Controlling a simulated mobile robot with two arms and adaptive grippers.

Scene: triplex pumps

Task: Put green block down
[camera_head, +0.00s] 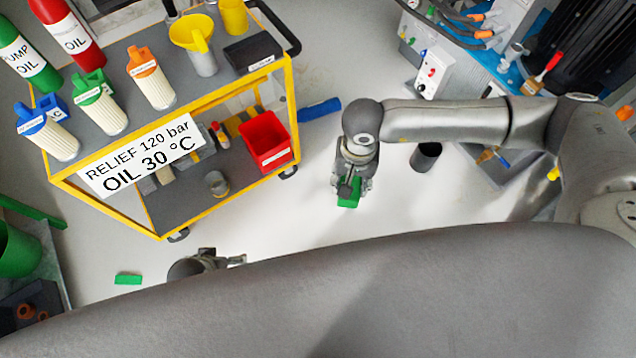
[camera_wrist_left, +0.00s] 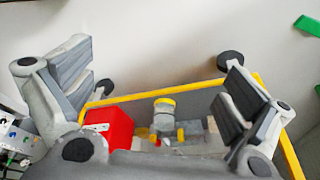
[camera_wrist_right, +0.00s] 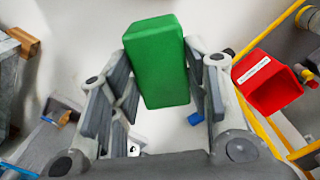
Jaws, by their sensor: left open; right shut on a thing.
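A green block (camera_head: 348,197) is between the fingers of my right gripper (camera_head: 352,184), above the pale floor. In the right wrist view the block (camera_wrist_right: 158,60) is large and upright, its far end sticking out beyond the fingertips of the right gripper (camera_wrist_right: 150,88). My left gripper (camera_head: 240,260) is low in the head view, mostly hidden by my own body. In the left wrist view the left gripper (camera_wrist_left: 155,85) has its fingers wide apart with nothing between them. A second green block (camera_head: 128,279) lies flat on the floor at the left.
A yellow-framed cart (camera_head: 165,222) stands left of my right gripper, with bottles and a yellow funnel on top. A red bin (camera_head: 267,142) sits on its lower shelf. A blue cylinder (camera_head: 319,109) and a dark cup (camera_head: 425,156) are on the floor.

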